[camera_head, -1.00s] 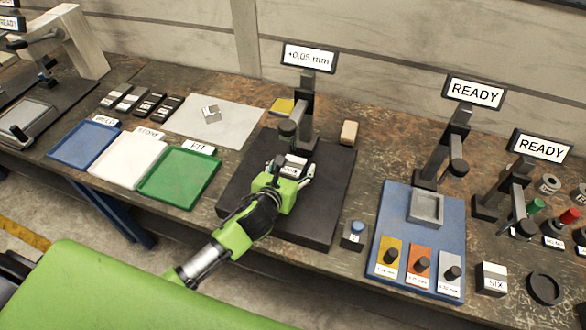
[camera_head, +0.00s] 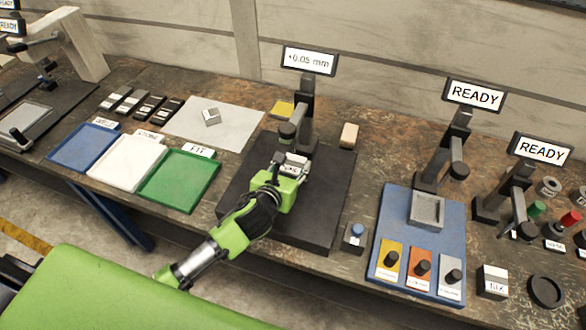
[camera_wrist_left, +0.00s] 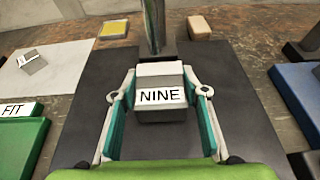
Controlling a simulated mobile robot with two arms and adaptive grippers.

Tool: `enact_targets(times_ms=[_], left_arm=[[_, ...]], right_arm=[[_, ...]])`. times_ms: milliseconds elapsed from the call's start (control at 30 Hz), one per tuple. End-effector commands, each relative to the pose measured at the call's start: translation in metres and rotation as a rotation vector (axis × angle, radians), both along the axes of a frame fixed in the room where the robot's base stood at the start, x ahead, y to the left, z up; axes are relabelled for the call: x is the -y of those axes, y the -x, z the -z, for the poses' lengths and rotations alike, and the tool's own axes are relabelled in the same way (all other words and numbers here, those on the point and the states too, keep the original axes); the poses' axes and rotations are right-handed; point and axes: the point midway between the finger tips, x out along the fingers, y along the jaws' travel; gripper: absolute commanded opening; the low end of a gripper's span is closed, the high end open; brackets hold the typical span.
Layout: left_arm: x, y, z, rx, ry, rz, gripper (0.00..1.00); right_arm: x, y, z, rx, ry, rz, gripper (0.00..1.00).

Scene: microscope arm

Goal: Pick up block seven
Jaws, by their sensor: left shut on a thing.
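My left gripper (camera_head: 289,172) is at the dark plate (camera_head: 327,195) under the post with the "+0.05 mm" display. It is shut on a grey metal block with a white label reading NINE, which shows clearly in the left wrist view (camera_wrist_left: 161,94), between the two fingers. The block is upright below the post's spindle; I cannot tell whether it touches the plate. I see no block labelled SEVEN. A small metal block (camera_head: 211,117) on the white sheet has a label too small to read. My right gripper is not in view.
Blue, white and green trays (camera_head: 180,181) stand left of the plate. A tan block (camera_head: 349,134) is behind it. A small box with a blue button (camera_head: 354,237) and a blue board (camera_head: 408,283) with coloured cards are to the right. Another labelled block (camera_head: 492,282) stands far right.

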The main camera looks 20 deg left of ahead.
Motion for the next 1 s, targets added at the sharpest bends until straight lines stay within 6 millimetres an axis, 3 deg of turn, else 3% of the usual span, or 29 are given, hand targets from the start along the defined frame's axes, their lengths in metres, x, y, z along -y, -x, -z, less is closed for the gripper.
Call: enact_targets(times_ms=[33, 167, 367, 800, 1000], left_arm=[[0.001, -0.003, -0.011, 0.015, 0.0, 0.004, 0.0], [0.0, -0.003, -0.025, 0.015, 0.0, 0.004, 0.0], [0.0, 0.025, -0.02, 0.009, 0.001, 0.004, 0.0], [-0.005, 0.126, -0.018, 0.007, 0.002, 0.005, 0.0], [-0.007, 0.157, -0.02, 0.008, 0.002, 0.003, 0.0]], right_arm=[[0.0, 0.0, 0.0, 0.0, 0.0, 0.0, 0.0], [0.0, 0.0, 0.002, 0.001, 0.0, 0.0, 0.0], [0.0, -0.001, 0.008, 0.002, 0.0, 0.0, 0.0], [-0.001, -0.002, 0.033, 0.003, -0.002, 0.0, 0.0], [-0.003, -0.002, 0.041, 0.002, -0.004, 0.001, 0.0]])
